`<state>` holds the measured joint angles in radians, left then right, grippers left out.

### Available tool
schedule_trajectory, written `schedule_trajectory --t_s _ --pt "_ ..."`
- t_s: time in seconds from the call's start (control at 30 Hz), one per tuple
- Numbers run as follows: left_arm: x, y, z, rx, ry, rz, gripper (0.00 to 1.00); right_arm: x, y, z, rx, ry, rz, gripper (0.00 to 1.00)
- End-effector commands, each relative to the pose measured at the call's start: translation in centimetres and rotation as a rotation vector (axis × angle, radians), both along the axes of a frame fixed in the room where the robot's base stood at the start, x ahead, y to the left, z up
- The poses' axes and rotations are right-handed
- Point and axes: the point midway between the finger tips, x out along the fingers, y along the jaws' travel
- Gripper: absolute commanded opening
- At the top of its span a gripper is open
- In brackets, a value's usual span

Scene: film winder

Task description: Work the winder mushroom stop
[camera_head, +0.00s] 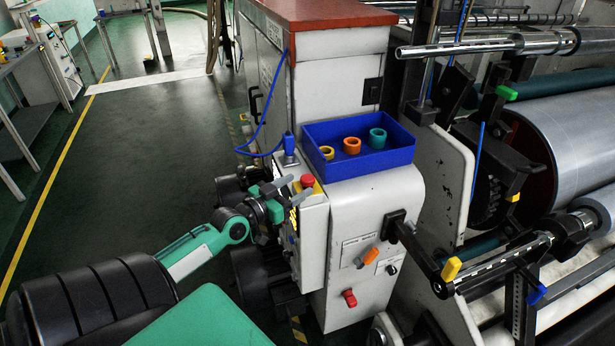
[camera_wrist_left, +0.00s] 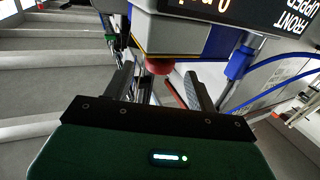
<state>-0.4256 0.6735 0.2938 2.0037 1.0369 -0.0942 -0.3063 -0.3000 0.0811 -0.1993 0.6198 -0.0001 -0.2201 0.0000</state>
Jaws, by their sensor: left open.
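The red mushroom stop (camera_head: 307,181) sits on a yellow base on top of the small control box at the winder's white cabinet. In the left wrist view the red mushroom stop (camera_wrist_left: 158,65) shows just beyond the fingers, between them. My left gripper (camera_head: 292,190) is open and empty, its fingers close beside the stop. In the left wrist view the left gripper (camera_wrist_left: 160,85) has its two dark fingers apart, one on each side of the stop. I cannot tell whether a finger touches it. My right gripper is not in view.
A blue tray (camera_head: 385,167) with several coloured rings stands on the cabinet right behind the stop. A blue cable (camera_head: 262,118) hangs near it. Winder rollers (camera_head: 570,130) fill the right side. The floor at the left (camera_head: 140,150) is clear.

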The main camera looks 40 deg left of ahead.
Motion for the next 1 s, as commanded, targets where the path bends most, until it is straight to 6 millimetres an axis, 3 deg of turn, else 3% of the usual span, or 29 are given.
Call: schedule_trajectory --t_s 0.4,0.83,1.0 --pt "4.2 -0.3 0.1 -0.001 -0.001 0.0 0.58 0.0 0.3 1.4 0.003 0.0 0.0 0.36" --pt "4.8 -0.4 0.0 0.0 0.0 0.0 0.58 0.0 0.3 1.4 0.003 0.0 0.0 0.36" --pt "4.8 -0.4 0.0 0.0 0.0 0.0 0.26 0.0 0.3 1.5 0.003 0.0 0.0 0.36"
